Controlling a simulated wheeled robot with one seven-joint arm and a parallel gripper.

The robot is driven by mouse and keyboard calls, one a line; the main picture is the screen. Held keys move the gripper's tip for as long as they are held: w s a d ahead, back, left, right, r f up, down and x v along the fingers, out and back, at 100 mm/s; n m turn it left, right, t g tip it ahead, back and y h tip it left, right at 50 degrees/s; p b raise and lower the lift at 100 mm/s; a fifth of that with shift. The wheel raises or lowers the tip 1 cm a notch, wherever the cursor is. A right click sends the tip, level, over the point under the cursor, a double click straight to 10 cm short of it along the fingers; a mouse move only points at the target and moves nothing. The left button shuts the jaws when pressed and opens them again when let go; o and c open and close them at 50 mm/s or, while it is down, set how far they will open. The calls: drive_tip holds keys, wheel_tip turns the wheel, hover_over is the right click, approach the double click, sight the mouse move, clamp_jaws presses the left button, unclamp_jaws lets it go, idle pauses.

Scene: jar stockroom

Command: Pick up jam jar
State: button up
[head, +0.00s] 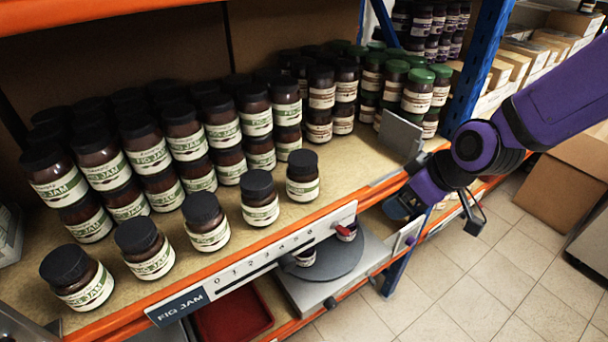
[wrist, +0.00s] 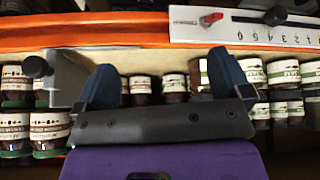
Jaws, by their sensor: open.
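Fig jam jars with black lids and green-and-cream labels fill the upper shelf (head: 330,190) in the head view. Several single jars stand in a front row, among them one at the right end (head: 302,177) and one at the left end (head: 77,277). Stacked fig jam jars (head: 183,133) stand behind them. My gripper (head: 402,207) is at the right, by the shelf's orange front edge, apart from the front row. In the wrist view my gripper (wrist: 165,78) has its two blue fingers spread with nothing held; jars (wrist: 174,84) show beyond them, upside down.
A grey divider (head: 400,136) stands on the shelf near my gripper, with green-lidded jars (head: 417,91) behind it. A numbered strip with a red slider (head: 343,231) runs along the front edge. Below are a round grey plate (head: 330,260) and a red tray (head: 232,315). Cardboard boxes (head: 560,185) stand at right.

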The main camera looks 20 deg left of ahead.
drive_tip(key=a+n+y, duration=0.2)
drive_tip(key=a+y, duration=0.2)
drive_tip(key=a, duration=0.4)
drive_tip(key=y, duration=0.4)
approach(309, 160)
drive_tip(key=shift+t, duration=0.4)
drive_tip(key=shift+x, duration=5.8)
drive_tip(key=shift+s+f, duration=0.1)
drive_tip(key=shift+s, duration=0.1)
